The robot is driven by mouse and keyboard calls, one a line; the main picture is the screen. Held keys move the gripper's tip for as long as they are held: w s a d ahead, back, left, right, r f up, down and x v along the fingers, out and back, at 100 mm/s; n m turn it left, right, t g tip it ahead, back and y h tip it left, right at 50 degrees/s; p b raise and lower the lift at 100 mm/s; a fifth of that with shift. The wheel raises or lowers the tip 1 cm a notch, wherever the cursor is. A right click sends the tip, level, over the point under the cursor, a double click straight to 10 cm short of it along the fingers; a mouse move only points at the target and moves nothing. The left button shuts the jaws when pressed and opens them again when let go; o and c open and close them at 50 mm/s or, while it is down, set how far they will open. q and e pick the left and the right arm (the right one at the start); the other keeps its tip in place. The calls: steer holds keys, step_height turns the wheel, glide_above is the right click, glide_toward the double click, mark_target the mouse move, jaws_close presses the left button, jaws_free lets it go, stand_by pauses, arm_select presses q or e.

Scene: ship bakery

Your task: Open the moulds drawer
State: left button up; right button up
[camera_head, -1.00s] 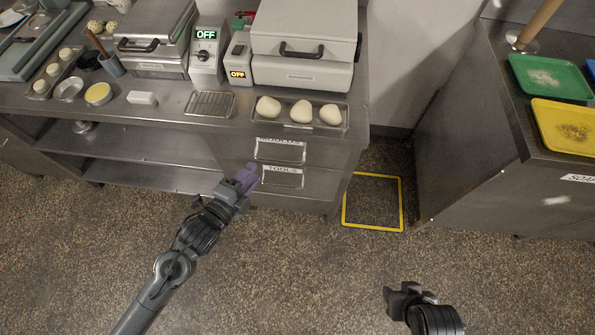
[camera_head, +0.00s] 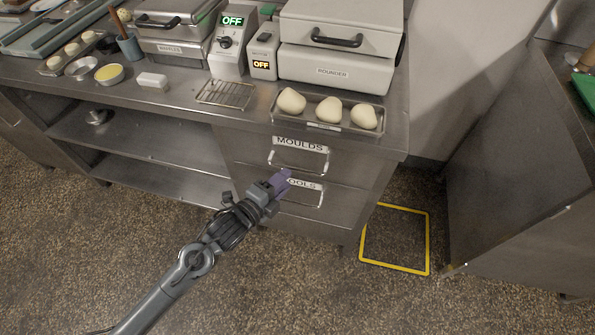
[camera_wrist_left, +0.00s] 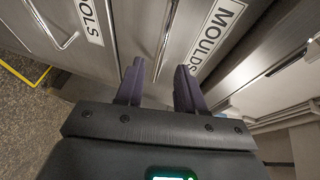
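The moulds drawer (camera_head: 262,152) is the upper drawer under the counter, with a "MOULDS" label and a thin bar handle (camera_head: 299,162). It looks shut. In the left wrist view its label (camera_wrist_left: 213,35) shows at the upper right. My left gripper (camera_head: 284,180) is in front of the drawers, just below the moulds handle and over part of the tools label. Contact with the handle cannot be told. My right gripper is out of view.
The tools drawer (camera_head: 330,203) is directly below and looks shut. A tray with three dough pieces (camera_head: 328,113) sits on the counter edge above, beside a wire rack (camera_head: 226,94). A yellow floor frame (camera_head: 396,268) lies right of the cabinet.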

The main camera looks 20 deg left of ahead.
mark_target(296, 170)
arm_select(q)
steer(key=b+x, duration=0.2)
steer(key=x, duration=0.4)
steer(key=shift+w+d+f, duration=0.1)
steer(key=shift+w+d, duration=0.05)
steer(key=shift+w, duration=0.25)
jaws_close()
